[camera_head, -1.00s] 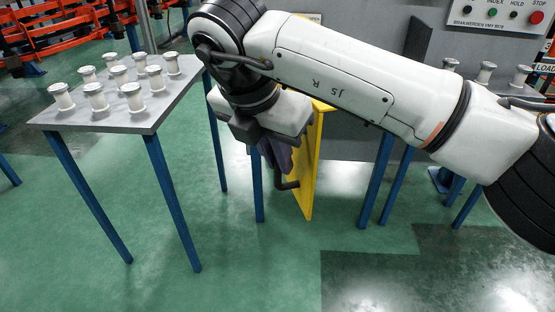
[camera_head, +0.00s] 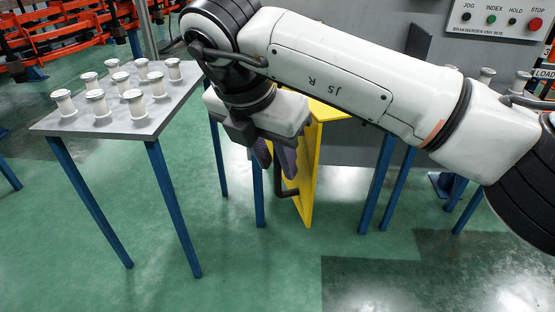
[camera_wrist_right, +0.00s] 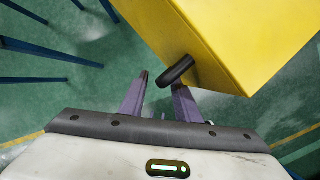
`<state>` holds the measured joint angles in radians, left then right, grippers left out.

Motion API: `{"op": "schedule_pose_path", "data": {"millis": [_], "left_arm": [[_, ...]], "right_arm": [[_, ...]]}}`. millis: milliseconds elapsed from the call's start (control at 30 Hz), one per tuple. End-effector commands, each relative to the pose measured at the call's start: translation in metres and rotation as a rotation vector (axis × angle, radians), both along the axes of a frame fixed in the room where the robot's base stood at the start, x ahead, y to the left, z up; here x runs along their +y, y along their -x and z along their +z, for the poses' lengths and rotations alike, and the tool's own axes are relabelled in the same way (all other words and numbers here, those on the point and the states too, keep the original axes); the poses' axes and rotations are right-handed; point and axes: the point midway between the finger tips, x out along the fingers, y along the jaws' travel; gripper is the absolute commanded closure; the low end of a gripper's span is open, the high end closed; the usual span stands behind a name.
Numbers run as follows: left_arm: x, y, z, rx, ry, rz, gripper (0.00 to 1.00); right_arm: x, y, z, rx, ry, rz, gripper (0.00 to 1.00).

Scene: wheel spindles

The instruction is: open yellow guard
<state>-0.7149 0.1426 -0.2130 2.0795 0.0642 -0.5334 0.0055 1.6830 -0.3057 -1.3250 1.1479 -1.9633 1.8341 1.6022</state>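The yellow guard (camera_head: 309,170) hangs as an upright panel below the grey machine, its yellow top (camera_head: 327,111) showing beside my right wrist. A black bar handle (camera_head: 289,192) sticks out from its left side. In the right wrist view the guard (camera_wrist_right: 235,45) fills the upper right and the handle (camera_wrist_right: 175,70) reaches toward my fingers. My right gripper (camera_head: 273,158) is open, its purple fingers apart. In the wrist view the gripper (camera_wrist_right: 160,82) has the handle's end at the gap between its tips, nearer the right finger; contact cannot be told. My left gripper is not in view.
A grey table (camera_head: 150,118) with several white spindles (camera_head: 98,102) stands at the left on blue legs. More spindles (camera_head: 486,76) stand at the right behind my arm. A control panel (camera_head: 500,18) is at the upper right. The green floor in front is clear.

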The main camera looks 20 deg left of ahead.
Motion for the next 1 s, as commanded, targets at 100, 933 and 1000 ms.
{"op": "schedule_pose_path", "data": {"millis": [100,933,1000], "left_arm": [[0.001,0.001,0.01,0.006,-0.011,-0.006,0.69],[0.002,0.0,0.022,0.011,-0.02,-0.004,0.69],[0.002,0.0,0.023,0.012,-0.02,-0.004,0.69]], "right_arm": [[0.003,0.009,0.029,-0.004,-0.001,0.002,0.71],[0.013,0.036,0.076,0.026,-0.027,0.022,0.91],[0.026,0.047,0.068,0.099,-0.098,0.072,1.0]]}}
